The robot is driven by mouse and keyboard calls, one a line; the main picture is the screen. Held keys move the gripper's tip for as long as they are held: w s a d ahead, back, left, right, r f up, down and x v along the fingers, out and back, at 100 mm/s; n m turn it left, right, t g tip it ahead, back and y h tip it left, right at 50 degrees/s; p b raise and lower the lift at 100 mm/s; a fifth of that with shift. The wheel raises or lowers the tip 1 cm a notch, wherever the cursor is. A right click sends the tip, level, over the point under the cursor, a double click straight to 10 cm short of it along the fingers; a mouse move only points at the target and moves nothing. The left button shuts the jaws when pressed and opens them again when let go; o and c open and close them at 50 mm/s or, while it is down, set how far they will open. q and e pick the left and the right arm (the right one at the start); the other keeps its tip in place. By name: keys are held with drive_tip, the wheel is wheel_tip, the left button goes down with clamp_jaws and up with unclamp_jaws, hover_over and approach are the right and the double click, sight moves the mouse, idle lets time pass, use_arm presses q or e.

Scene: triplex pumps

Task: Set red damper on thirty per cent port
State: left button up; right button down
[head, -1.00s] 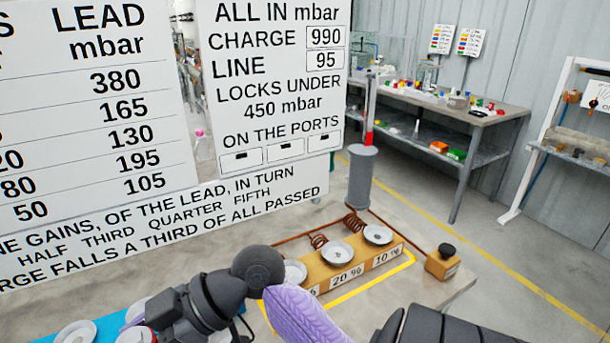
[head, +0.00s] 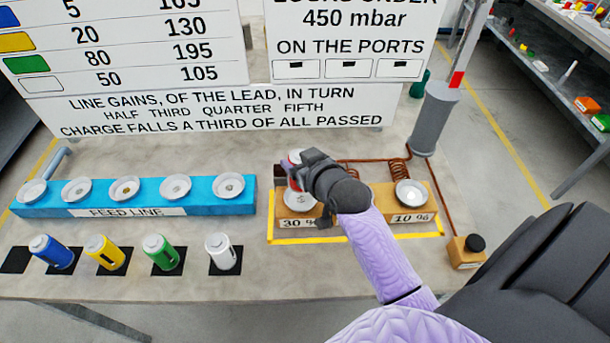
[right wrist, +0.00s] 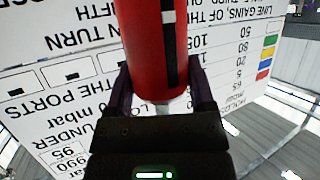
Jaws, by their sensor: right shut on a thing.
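The red damper (head: 294,158) is held upright or nearly so by my right gripper (head: 290,176), at the thirty per cent port (head: 299,198). The arm hides most of it in the head view. In the right wrist view the red damper (right wrist: 155,45), with a black stripe and white marks, sits between the two dark fingers (right wrist: 160,95). I cannot tell whether its base touches the port's dish. The port's pale dish shows just in front of the gripper, above its "30 %" label. My left gripper is not in view.
Blue (head: 52,252), yellow (head: 104,252), green (head: 161,252) and white (head: 222,253) dampers stand on black squares; the leftmost square (head: 15,260) is empty. The blue feed line (head: 60,205) has empty dishes. The ten per cent port (head: 411,194) is empty. A black knob (head: 475,243) sits right.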

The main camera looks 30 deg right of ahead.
wheel_tip(320, 180, down, 6)
drive_tip(key=shift+r+b, duration=0.15)
drive_tip(key=shift+b, duration=0.85)
drive_tip(key=shift+r, duration=0.15)
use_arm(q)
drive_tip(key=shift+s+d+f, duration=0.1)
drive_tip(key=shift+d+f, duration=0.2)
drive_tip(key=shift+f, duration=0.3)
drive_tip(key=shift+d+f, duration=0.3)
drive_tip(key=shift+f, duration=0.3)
use_arm(e)
unclamp_jaws()
drive_tip(key=shift+s+r+p, duration=0.2)
drive_tip(key=shift+s+p, duration=0.1)
drive_tip(key=shift+p, duration=0.05)
use_arm(q)
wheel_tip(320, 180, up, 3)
drive_tip(key=p, duration=0.2)
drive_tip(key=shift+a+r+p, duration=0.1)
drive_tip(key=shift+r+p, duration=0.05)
drive_tip(key=shift+p, duration=0.25)
use_arm(e)
drive_tip(key=v, duration=1.1)
